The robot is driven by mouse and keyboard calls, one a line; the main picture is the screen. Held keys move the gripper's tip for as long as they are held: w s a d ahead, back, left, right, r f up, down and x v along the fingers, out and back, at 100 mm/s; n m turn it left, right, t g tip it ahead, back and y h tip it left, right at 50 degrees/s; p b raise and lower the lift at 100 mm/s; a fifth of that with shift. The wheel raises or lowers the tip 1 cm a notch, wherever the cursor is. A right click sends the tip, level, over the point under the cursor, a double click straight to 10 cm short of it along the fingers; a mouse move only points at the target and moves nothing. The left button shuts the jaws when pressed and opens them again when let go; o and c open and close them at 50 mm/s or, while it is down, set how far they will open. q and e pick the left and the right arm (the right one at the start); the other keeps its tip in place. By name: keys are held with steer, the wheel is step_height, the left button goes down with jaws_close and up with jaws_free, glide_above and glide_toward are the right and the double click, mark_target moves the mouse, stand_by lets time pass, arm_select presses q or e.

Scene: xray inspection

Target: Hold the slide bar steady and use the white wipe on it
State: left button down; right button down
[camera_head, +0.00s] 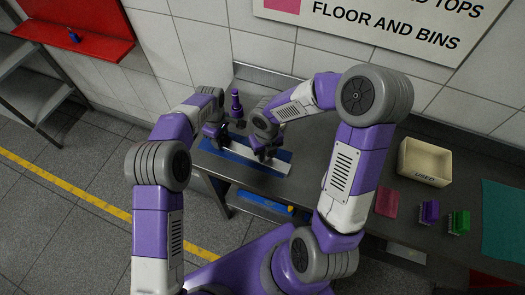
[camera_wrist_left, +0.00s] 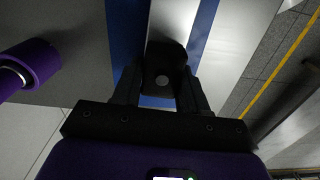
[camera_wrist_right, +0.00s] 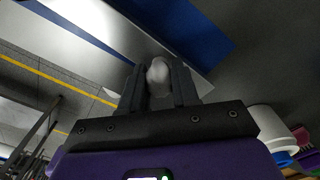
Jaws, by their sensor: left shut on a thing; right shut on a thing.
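A dark block with a round grey spot (camera_wrist_left: 162,72), which I take to be the slide bar, sits between the fingers of my left gripper (camera_wrist_left: 160,88). In the head view my left gripper (camera_head: 214,138) is low over the left part of a blue and pale strip (camera_head: 272,167) on the bench. My right gripper (camera_wrist_right: 158,88) is shut on a small wadded white wipe (camera_wrist_right: 158,72). In the head view my right gripper (camera_head: 262,150) is just right of the left one, low over the strip. Whether the wipe touches the bar is hidden.
A purple bottle-like thing (camera_head: 236,106) stands behind the grippers. Further right on the grey bench are a cream bin marked USED (camera_head: 424,175), a pink pad (camera_head: 387,204), a purple block (camera_head: 429,211), a green block (camera_head: 459,222) and a teal mat (camera_head: 503,220).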

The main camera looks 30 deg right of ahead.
arm_select(q)
steer(key=shift+w+a+r, duration=0.1)
steer(key=shift+w+a, duration=0.05)
steer(key=shift+w, duration=0.05)
arm_select(e)
steer(key=shift+s+d, duration=0.65)
steer(key=shift+s, duration=0.3)
steer(key=shift+s+d, duration=0.65)
steer(key=shift+s, duration=0.25)
arm_select(q)
steer(key=shift+s+d, duration=0.2)
arm_select(e)
steer(key=shift+w+a, duration=0.85)
steer(key=shift+w, duration=0.25)
steer(key=shift+w+a, duration=0.8)
steer(key=shift+w, duration=0.35)
steer(key=shift+w+a, duration=0.85)
steer(key=shift+w, duration=0.25)
arm_select(q)
steer(key=shift+a, duration=0.1)
arm_select(e)
step_height(320, 180, up, 6)
arm_select(q)
steer(key=shift+w, duration=0.1)
arm_select(e)
steer(key=shift+d, duration=0.1)
step_height(320, 180, up, 3)
arm_select(q)
steer(key=c, duration=0.5)
jaws_free()
